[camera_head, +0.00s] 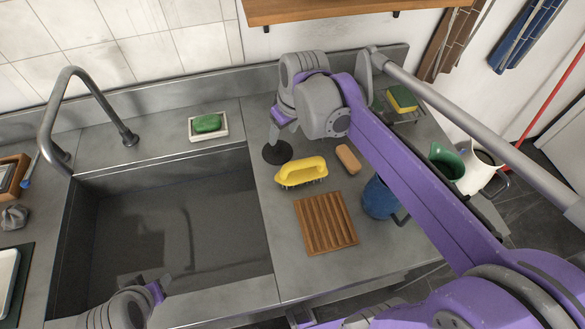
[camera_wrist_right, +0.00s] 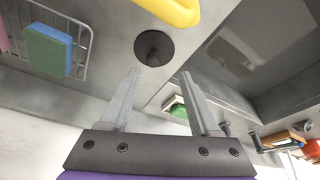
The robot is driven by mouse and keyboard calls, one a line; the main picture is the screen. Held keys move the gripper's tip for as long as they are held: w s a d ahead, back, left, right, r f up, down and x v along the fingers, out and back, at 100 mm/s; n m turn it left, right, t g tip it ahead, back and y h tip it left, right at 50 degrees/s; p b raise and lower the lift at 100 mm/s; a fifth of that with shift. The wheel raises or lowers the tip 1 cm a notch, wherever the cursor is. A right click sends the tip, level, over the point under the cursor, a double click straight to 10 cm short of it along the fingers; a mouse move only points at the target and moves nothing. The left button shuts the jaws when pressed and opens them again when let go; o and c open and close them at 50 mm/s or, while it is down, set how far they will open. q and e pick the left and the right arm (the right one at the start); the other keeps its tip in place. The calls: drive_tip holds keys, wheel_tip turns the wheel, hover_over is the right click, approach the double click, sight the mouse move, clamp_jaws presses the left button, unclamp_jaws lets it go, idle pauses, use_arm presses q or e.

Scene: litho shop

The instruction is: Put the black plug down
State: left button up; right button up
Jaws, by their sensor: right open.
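The black plug (camera_head: 277,152) is a dark round disc lying flat on the grey counter, just right of the sink basin. In the right wrist view the plug (camera_wrist_right: 154,48) shows its knob, just beyond my fingertips. My right gripper (camera_head: 278,130) is at the plug's far side in the head view. It also shows in the wrist view (camera_wrist_right: 160,73), where its two fingers are spread with nothing between them. My left gripper (camera_head: 159,289) is over the near edge of the sink (camera_head: 165,264), and its jaws are too unclear to read.
Near the plug are a yellow brush (camera_head: 301,172), a tan bar (camera_head: 348,158) and a slatted wooden board (camera_head: 325,222). A green soap on a dish (camera_head: 208,124) sits behind the sink. A blue jug (camera_head: 378,200) and a sponge rack (camera_head: 403,99) stand right.

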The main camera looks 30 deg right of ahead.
drive_tip(key=s+a+f, duration=0.1)
drive_tip(key=s+f, duration=0.2)
drive_tip(key=s, duration=0.2)
drive_tip(key=s+a+f+m+t, duration=0.1)
drive_tip(key=s+a+f, duration=0.1)
drive_tip(key=s, duration=0.3)
drive_tip(key=s+a+f+m+t, duration=0.1)
drive_tip(key=s+f, duration=0.3)
drive_tip(key=s, duration=0.2)
drive_tip(key=shift+a+f+h, duration=0.15)
drive_tip(key=shift+a+h, duration=0.1)
drive_tip(key=shift+h, duration=0.05)
drive_tip(key=shift+s+f, duration=0.3)
drive_tip(key=shift+s, duration=0.1)
